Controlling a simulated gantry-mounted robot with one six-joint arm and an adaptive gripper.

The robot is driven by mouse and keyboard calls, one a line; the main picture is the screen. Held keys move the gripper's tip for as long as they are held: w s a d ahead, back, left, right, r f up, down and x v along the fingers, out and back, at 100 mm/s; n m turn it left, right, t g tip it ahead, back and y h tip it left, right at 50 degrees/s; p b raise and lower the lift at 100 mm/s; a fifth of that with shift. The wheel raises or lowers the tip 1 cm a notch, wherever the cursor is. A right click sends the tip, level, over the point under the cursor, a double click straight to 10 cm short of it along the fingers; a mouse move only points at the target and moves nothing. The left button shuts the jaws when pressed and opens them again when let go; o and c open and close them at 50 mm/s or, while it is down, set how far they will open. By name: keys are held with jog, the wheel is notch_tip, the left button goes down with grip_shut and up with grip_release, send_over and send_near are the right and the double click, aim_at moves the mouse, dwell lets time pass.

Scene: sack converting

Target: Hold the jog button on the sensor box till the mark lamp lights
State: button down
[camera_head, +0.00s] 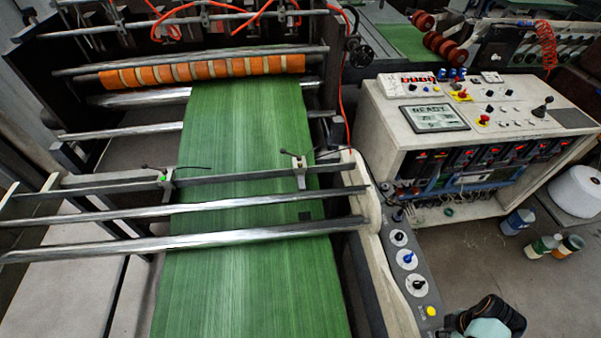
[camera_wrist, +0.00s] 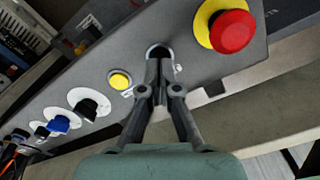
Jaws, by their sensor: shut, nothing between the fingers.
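A grey control box (camera_head: 418,268) with knobs runs along the machine's right side; it also fills the upper wrist view (camera_wrist: 135,45). My gripper (camera_wrist: 158,68) is shut and empty, its tips over a dark round button or socket with a pale ring (camera_wrist: 159,46) on the box. The tips cover part of it, so I cannot tell whether they touch or press it. A round yellow button or lamp (camera_wrist: 119,80) sits left of the tips and also shows in the head view (camera_head: 431,311). I cannot tell which fitting is the mark lamp.
A red mushroom button on a yellow base (camera_wrist: 232,31) is right of my fingertips. Black (camera_wrist: 88,107) and blue (camera_wrist: 58,122) knobs lie left. A console (camera_head: 470,115) stands right.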

jog(key=shift+f+b, duration=0.65)
jog(key=shift+f, duration=0.4)
dwell(0.5)
notch_tip(320, 180, up, 5)
jog(key=p, duration=0.5)
jog(key=shift+r+p, duration=0.2)
jog(key=shift+p, duration=0.1)
jog(key=shift+f, duration=0.15)
dwell(0.8)
jog(key=w+a+r+m+t+h, duration=0.1)
jog(key=w+a+r+m+t, duration=0.2)
jog(key=w+a+r, duration=0.5)
jog(key=w+a+r+m+t+h, duration=0.2)
jog(key=w+a+r+m+t, duration=0.15)
jog(key=w+a+r, duration=0.55)
jog(key=s+a+r+m+t+y, duration=0.1)
jog(key=s+a+r+m+t, duration=0.2)
jog(key=a+r, duration=0.5)
jog(key=s+a+r+m+t+y, duration=0.2)
jog(key=a+r, duration=0.5)
jog(key=a, duration=0.7)
jog(key=s+m+t, duration=0.1)
jog(key=s+m, duration=0.1)
jog(key=shift+s+a+r, duration=0.3)
jog(key=shift+s+r, duration=0.05)
